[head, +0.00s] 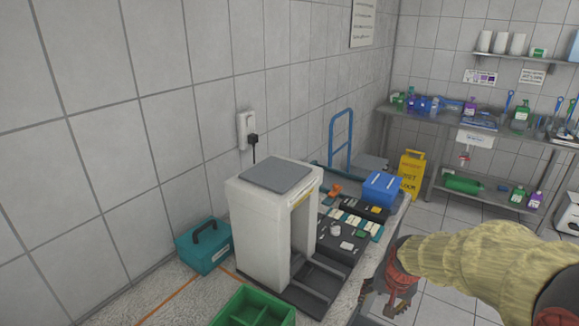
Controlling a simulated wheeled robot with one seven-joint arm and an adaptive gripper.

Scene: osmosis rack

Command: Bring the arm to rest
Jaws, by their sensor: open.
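My arm (480,258), in a beige wrinkled cover with a red cuff, reaches in from the lower right. My gripper (383,302) hangs at its left end, pointing down, beside the right edge of the counter (352,290). It is open, and I see nothing between the fingers. The fingers are small and partly dark in this view. A white rack-like unit (262,225) with a grey top stands on the counter to the left, apart from the gripper.
A teal case (203,246) and a green bin (253,308) stand near the white unit. A blue box (382,188) and small parts lie behind. A yellow floor sign (411,172) and a shelf of bottles (480,122) are farther back. Tiled floor right of the counter is open.

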